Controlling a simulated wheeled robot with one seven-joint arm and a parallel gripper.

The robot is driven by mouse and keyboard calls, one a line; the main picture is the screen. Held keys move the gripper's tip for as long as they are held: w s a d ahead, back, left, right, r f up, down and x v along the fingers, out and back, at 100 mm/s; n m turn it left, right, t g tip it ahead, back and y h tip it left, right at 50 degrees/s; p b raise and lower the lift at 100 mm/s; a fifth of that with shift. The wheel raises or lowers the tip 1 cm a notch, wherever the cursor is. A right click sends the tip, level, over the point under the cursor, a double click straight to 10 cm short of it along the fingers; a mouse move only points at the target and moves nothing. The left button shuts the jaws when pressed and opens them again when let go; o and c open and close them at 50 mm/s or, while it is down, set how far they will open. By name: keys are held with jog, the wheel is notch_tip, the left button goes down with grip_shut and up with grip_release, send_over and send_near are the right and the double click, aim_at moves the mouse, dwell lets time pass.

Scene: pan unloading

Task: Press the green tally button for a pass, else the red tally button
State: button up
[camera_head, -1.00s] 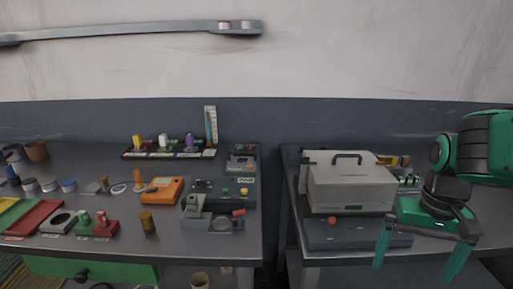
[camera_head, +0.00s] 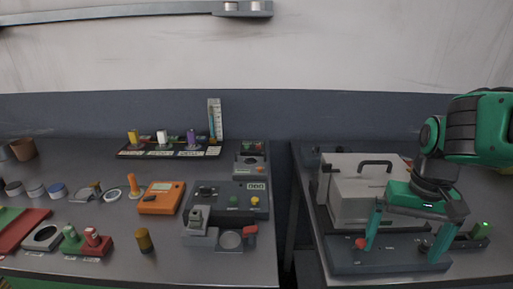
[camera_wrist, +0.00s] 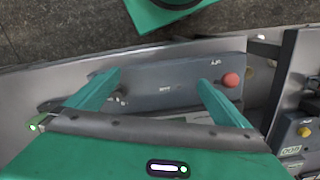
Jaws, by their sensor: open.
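A green knob (camera_head: 70,234) and a red knob (camera_head: 92,237) stand side by side on a green and red base at the front of the left bench in the head view. A small device (camera_head: 250,160) farther back also carries little red and green parts; I cannot tell which pair is the tally buttons. My gripper (camera_head: 408,236) is open and empty, far to the right of both. It hangs in front of the grey lidded box (camera_head: 362,205), over a dark panel (camera_head: 345,262) with a red button (camera_head: 361,243). The wrist view shows my gripper (camera_wrist: 157,80) over the panel (camera_wrist: 165,92).
A display unit (camera_head: 256,187) with a green and a yellow button stands on the left bench, beside an orange meter (camera_head: 161,198). A rack (camera_head: 165,152) with coloured pieces stands behind. A gap separates the benches. A green-lit part (camera_head: 481,230) is at the far right.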

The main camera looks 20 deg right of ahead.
grip_shut()
dwell(1.6)
